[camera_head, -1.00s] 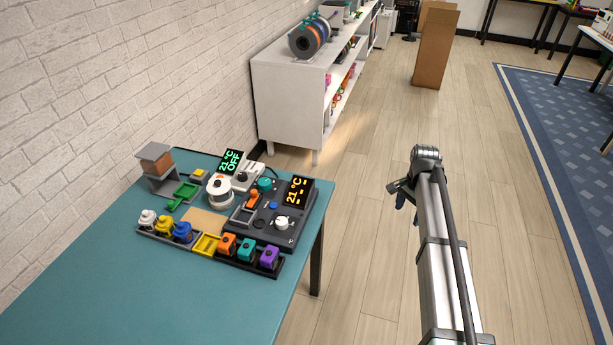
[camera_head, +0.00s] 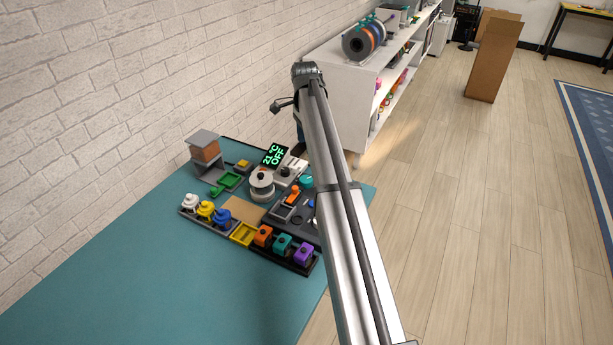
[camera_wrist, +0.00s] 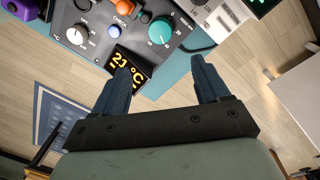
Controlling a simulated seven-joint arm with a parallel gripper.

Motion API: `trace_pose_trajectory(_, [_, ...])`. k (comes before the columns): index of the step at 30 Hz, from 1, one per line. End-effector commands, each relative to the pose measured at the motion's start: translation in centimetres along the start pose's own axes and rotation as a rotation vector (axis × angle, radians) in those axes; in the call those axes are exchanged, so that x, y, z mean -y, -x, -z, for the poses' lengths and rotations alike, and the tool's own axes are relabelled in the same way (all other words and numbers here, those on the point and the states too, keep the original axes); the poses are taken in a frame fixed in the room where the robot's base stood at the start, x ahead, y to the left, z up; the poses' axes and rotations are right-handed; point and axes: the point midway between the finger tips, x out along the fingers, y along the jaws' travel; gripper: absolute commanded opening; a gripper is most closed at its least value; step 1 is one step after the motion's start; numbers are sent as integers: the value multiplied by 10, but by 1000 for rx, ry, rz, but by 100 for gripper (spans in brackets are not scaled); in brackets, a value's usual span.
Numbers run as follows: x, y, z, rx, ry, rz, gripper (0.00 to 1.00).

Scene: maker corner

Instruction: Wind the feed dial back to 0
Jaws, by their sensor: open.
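In the wrist view a dark control panel (camera_wrist: 110,45) lies at the top. It carries a teal dial (camera_wrist: 161,30) with tick marks around it and a white dial (camera_wrist: 75,36) to its left. In the head view my arm covers the right part of the panel (camera_head: 300,214).
The panel has a lit display (camera_wrist: 130,66) and an orange control (camera_wrist: 125,6). A white unit (camera_head: 289,172) with a green display stands behind. The table's front left is clear.

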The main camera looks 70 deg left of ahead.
Motion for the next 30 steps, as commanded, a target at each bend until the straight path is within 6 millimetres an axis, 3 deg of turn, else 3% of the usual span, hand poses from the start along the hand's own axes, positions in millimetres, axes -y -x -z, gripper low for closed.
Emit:
trace_pose_trajectory(7, [1,-16,-5,0,0,-2,75])
trace_pose_trajectory(21, [1,-96,-4,0,1,-2,75])
trace_pose_trajectory(30, [2,-129,-4,0,1,-1,75])
